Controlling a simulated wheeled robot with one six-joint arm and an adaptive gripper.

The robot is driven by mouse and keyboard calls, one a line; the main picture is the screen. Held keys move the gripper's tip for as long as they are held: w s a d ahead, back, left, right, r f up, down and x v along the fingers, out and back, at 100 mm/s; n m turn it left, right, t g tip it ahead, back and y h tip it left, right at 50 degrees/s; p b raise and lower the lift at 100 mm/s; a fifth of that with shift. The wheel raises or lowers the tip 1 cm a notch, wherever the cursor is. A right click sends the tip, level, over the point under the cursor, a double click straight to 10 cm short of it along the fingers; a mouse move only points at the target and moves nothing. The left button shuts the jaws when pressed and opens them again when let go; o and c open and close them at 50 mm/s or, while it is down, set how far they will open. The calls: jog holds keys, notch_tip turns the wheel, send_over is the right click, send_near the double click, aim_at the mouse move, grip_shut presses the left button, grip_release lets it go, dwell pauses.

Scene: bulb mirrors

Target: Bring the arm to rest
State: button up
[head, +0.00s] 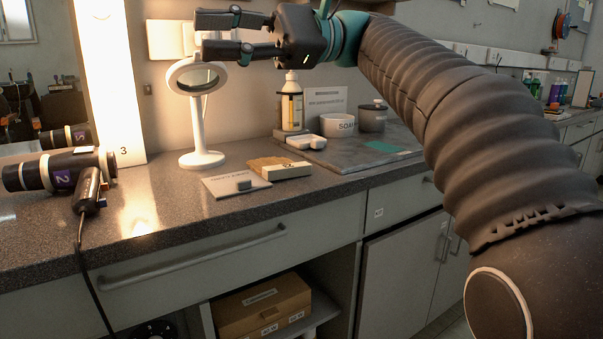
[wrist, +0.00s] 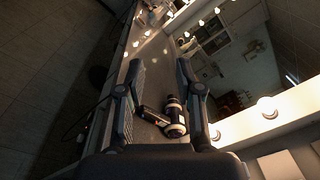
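My gripper (head: 203,36) is raised above the counter at the top of the head view. Its two fingers point left and stand well apart, with nothing held between them. In the wrist view, the fingers (wrist: 159,66) are also spread, and a hair dryer (wrist: 174,118) shows on the counter beyond, between them in the picture. My arm reaches in from the right of the head view. The lower finger appears just above the round white stand mirror (head: 196,77); I cannot tell the gap in depth.
The counter (head: 240,213) also carries a hair dryer (head: 58,172) at left, a card (head: 236,186), a box-like block (head: 286,171), a bottle (head: 292,107) and a white bowl (head: 337,125). A lit mirror post (head: 108,80) stands at left. A brown box (head: 263,306) sits on the shelf below.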

jog(key=s+d+f+m+t+h+p, duration=0.1)
jog(key=d+f+m+t+h, duration=0.15)
jog(key=f+t, duration=0.45)
jog(key=d+f+m+t+h+p, duration=0.1)
jog(key=d+f+t+h, duration=0.15)
jog(key=f, duration=0.85)
jog(key=s+d+f+n+t+h+p, duration=0.1)
jog(key=s+d+f+n+t+h, duration=0.1)
jog(key=d+f, duration=0.8)
jog(key=s+d+f+n+t+h+p, duration=0.1)
jog(key=s+d+f+n+t+h, duration=0.1)
jog(key=s+d+f+n+h, duration=0.2)
jog(key=s+d+f+h, duration=0.3)
jog(key=d+f, duration=0.3)
jog(key=f, duration=0.3)
jog(key=shift+f+h, duration=0.15)
jog(key=shift+h, duration=0.75)
jog(key=shift+d+t, duration=0.1)
jog(key=shift+t, duration=0.15)
